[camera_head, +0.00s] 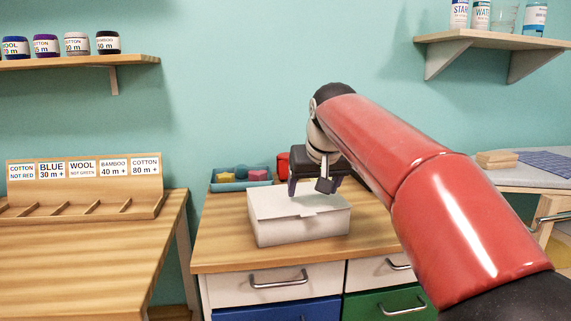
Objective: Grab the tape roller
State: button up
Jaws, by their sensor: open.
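My gripper (308,188) points down over the back part of a closed white box (300,224) on the wooden-topped cabinet. Its jaws are open, and I see nothing held between them. I cannot tell whether it touches the box lid. A red object (283,164) stands behind the gripper and is mostly hidden by it. I cannot tell whether it is the tape roller. No other thing in view is clearly a tape roller. My arm hides the right part of the cabinet top.
A blue tray (222,186) with small coloured items lies left of the gripper. A labelled wooden rack (85,205) stands on the left table. An ironing-type surface (530,178) is at right. Shelves with jars (75,44) and bottles (535,19) hang above. The cabinet's front left top is clear.

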aim_at(283, 163)
jog(key=i+j, duration=0.15)
jog(key=i, duration=0.3)
jog(key=i+j, duration=0.15)
jog(key=i, duration=0.35)
